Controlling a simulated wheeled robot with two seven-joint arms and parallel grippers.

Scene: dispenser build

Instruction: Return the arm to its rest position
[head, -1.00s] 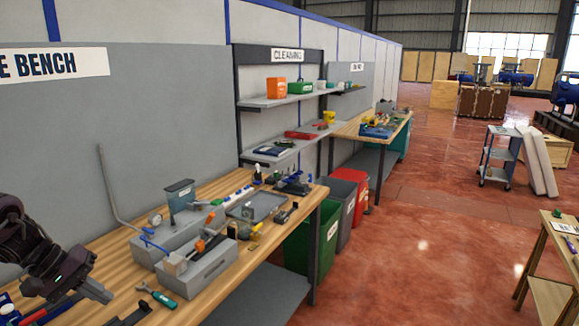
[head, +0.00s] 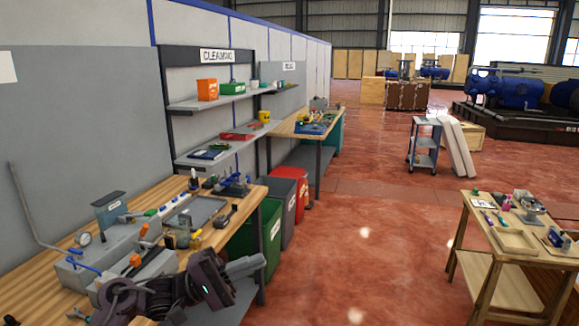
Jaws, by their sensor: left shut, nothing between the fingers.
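My left arm comes in at the bottom of the head view, low in front of the bench. Its gripper (head: 256,264) points right, past the bench's front right corner. The fingers are shut and empty, and appear clear of any object. The arm hides part of the bench's front edge and the lower shelf. My right gripper is not in view. The wooden workbench (head: 35,240) carries a grey dispenser assembly (head: 100,250) with a gauge, blue fittings and a bent pipe.
A grey tray (head: 195,211) and several small tools lie on the bench. Green (head: 270,235), grey (head: 284,212) and red (head: 303,190) bins stand beyond its right end. A small wooden table (head: 516,241) stands at the right. The red floor between is clear.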

